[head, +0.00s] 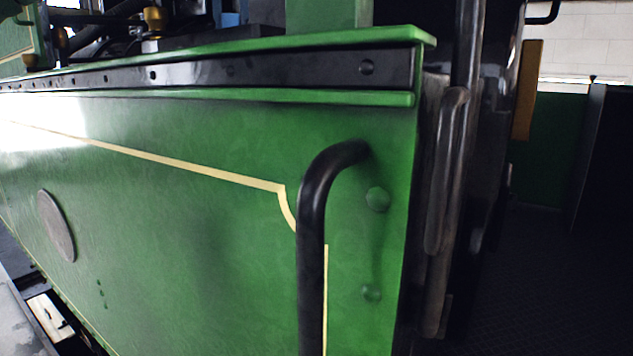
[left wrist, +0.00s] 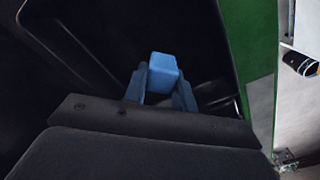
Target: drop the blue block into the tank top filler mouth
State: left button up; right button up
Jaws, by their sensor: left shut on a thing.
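The blue block (left wrist: 163,70) is in the left wrist view, between the two dark blue-grey fingers of my left gripper (left wrist: 162,88). The gripper is shut on it, and the block sticks out past the fingers. Black panels with a raised edge (left wrist: 232,50) lie beyond and around the block; the gap between them is too dark to judge. I cannot make out the filler mouth in either view. In the head view, the green tank side (head: 190,220) fills most of the picture, and no gripper can be clearly made out. My right gripper is not in view.
A black handrail (head: 312,240) stands out from the tank side near its right end. A green upright (head: 328,16) and a brass fitting (head: 155,18) stand above the tank's top edge. Dark pipes (head: 448,170) run down at right, with dark open floor (head: 560,270) beyond.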

pick_arm(q)
jog(key=o, duration=1)
jog(key=shift+o, duration=0.3)
jog(key=shift+w+d, duration=0.15)
jog(key=shift+r, duration=0.4)
notch_tip(320, 180, up, 6)
jog(key=shift+f, duration=0.25)
jog(key=shift+r, duration=0.7)
